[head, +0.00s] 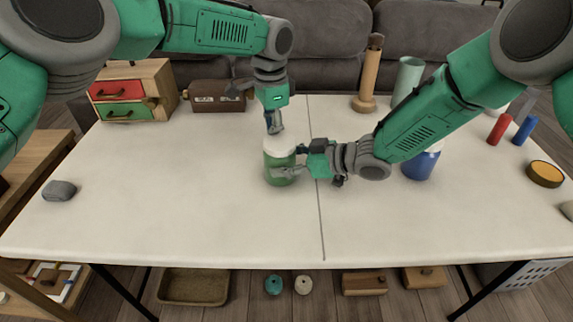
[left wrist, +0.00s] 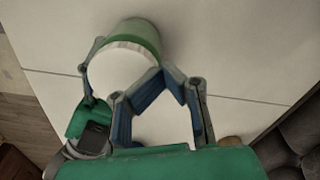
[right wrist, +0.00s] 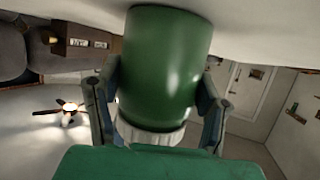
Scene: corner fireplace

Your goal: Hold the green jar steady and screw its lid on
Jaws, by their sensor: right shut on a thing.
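The green jar (head: 279,171) stands upright on the table near the middle, and it also shows in the left wrist view (left wrist: 143,33) and the right wrist view (right wrist: 163,65). A white lid (head: 280,146) sits on its mouth; I cannot tell how tightly. My right gripper (head: 287,162) is shut on the jar's body from the right, one finger on each side in the right wrist view. My left gripper (head: 274,130) points down just above the lid. Its fingertips meet with nothing between them, at the lid's edge (left wrist: 112,75) in the left wrist view; contact is unclear.
A drawer box (head: 128,92) and a brown case (head: 217,97) stand at the back left. A wooden cylinder (head: 370,75) and a pale green cup (head: 408,78) stand at the back. A blue jar (head: 421,165) is behind my right arm. The front of the table is clear.

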